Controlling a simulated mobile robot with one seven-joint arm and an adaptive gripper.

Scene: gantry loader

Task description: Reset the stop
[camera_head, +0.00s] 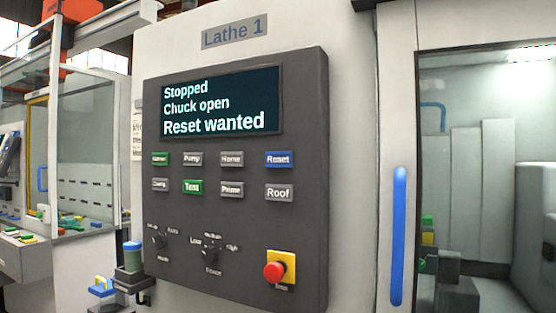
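The dark control panel (235,240) of Lathe 1 fills the middle of the head view. Its screen (222,103) reads "Stopped", "Chuck open", "Reset wanted". A red mushroom stop button (274,271) on a yellow plate (289,262) is at the panel's lower right. I cannot tell whether it is pressed in. A blue button labelled Reset (278,159) is at the right end of the upper button row, above a grey Roof button (279,192). My gripper is not in view.
Other small buttons, including a green one (193,187), and two rotary knobs (159,241) share the panel. On the right is a lathe door with a blue handle (398,236) and window. The panel front looks unobstructed.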

